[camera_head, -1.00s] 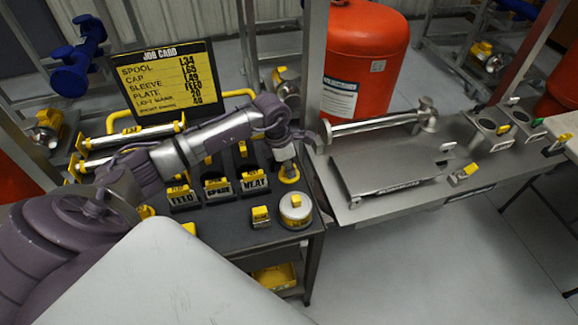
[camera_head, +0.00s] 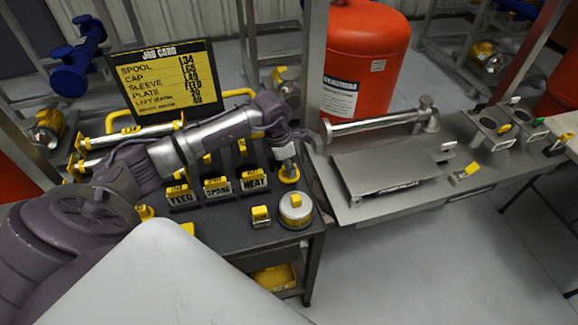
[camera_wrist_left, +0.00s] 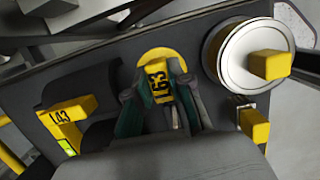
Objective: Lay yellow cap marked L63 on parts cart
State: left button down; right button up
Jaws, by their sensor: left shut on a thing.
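The yellow cap marked L63 (camera_wrist_left: 160,62) is a round yellow disc with an upright tag. Only "63" reads clearly on the tag in the left wrist view. My left gripper (camera_wrist_left: 158,88) is shut on this tag, one finger on each side. In the head view the cap (camera_head: 289,173) is under my left gripper (camera_head: 288,165), over the right part of the dark top of the parts cart (camera_head: 222,237). I cannot tell whether its underside touches the top. My right gripper is in neither view.
A round silver part with a yellow block (camera_head: 296,208) and a small yellow-topped piece (camera_head: 261,216) stand close in front. Labelled bins (camera_head: 183,197) are to the left, and the job card (camera_head: 160,75) is behind. A steel bench (camera_head: 350,207) adjoins on the right.

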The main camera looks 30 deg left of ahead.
pick_arm(q)
jog(key=shift+f, duration=0.15)
jog(key=shift+f+b, duration=0.75)
jog(key=shift+b, duration=0.1)
jog(key=shift+f, duration=0.15)
jog(key=shift+f, duration=0.1)
jog(key=shift+f+b, duration=0.2)
jog(key=shift+b, duration=0.15)
jog(key=shift+f+b, duration=0.4)
jog(key=shift+f+b, duration=0.25)
jog(key=shift+b, duration=0.05)
dwell(0.4)
jog(key=shift+f, duration=0.15)
